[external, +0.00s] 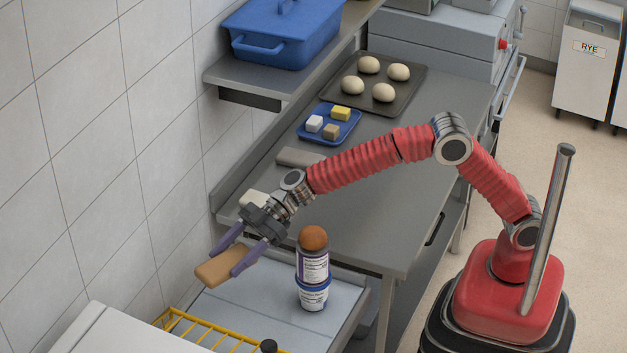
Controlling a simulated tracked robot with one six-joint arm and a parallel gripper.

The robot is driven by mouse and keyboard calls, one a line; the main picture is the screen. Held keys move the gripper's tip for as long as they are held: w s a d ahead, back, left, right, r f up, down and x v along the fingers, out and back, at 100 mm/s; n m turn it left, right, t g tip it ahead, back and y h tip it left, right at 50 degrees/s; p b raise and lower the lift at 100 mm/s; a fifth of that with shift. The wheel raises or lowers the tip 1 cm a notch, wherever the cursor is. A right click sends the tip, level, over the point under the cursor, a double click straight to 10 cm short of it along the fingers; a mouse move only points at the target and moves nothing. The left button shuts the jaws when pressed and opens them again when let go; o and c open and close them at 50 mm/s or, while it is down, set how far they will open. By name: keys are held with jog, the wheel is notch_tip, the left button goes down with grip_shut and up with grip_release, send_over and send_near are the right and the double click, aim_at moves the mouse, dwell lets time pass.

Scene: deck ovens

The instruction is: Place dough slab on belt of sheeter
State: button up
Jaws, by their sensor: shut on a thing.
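The dough slab (212,272) is a tan block in the external view at lower left. My gripper (224,263) has its purple fingers on either side of the slab and is shut on it. The belt (235,307) is a pale flat surface of the sheeter at the bottom. The slab appears over the left part of the belt, near the wall; I cannot tell whether it touches the belt. Part of the slab is hidden behind the fingers.
A stacked jar and tub (313,270) with a brown ball on top stand at the belt's right. A yellow guard (205,330) crosses the sheeter's front. The steel table (400,215) holds a blue tray (350,133) and a dough-ball pan (412,95).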

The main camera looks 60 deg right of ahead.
send_over(237, 312)
notch_tip(237, 312, down, 13)
jog(key=shift+w+f, duration=0.1)
jog(key=shift+f, duration=0.05)
jog(key=shift+f, duration=0.1)
jog(key=shift+f, duration=1.8)
jog(key=shift+f, duration=0.15)
jog(key=o, duration=1.4)
jog(key=shift+v, duration=3.8)
